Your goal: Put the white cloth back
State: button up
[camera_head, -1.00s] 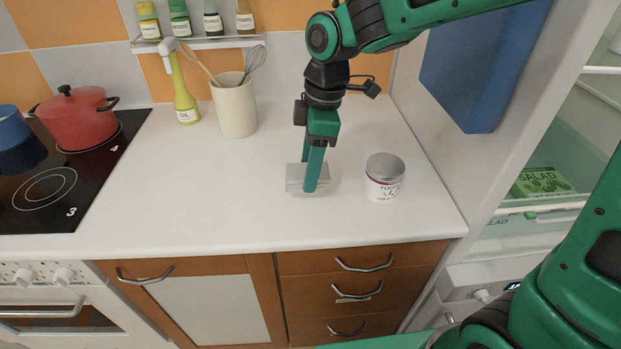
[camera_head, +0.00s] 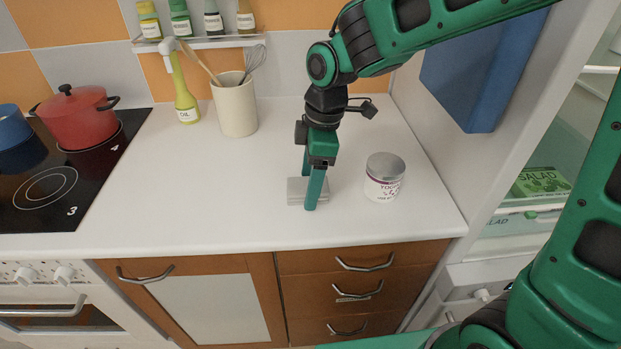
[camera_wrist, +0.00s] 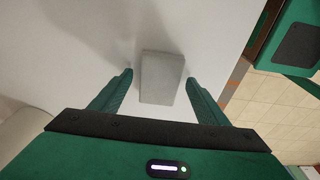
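The white cloth (camera_head: 296,191) is a small, flat, pale grey-white folded block on the white counter near its front edge. In the wrist view the cloth (camera_wrist: 161,77) lies between my fingers, with a gap on each side. My gripper (camera_head: 309,194) points down at the cloth, one finger on its far side and one on its near side. In the wrist view my gripper (camera_wrist: 159,80) is open. Part of the cloth is hidden behind the near finger in the head view.
A white jar with a grey lid (camera_head: 384,178) stands close to the right of the cloth. A utensil pot (camera_head: 235,106) and an oil bottle (camera_head: 184,99) stand at the back. A red pot (camera_head: 78,122) is on the hob at left. The counter's left middle is clear.

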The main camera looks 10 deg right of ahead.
jog(key=shift+r, duration=0.1)
notch_tip(320, 180, up, 12)
jog(key=d, duration=0.2)
dwell(0.3)
jog(key=shift+a, duration=0.1)
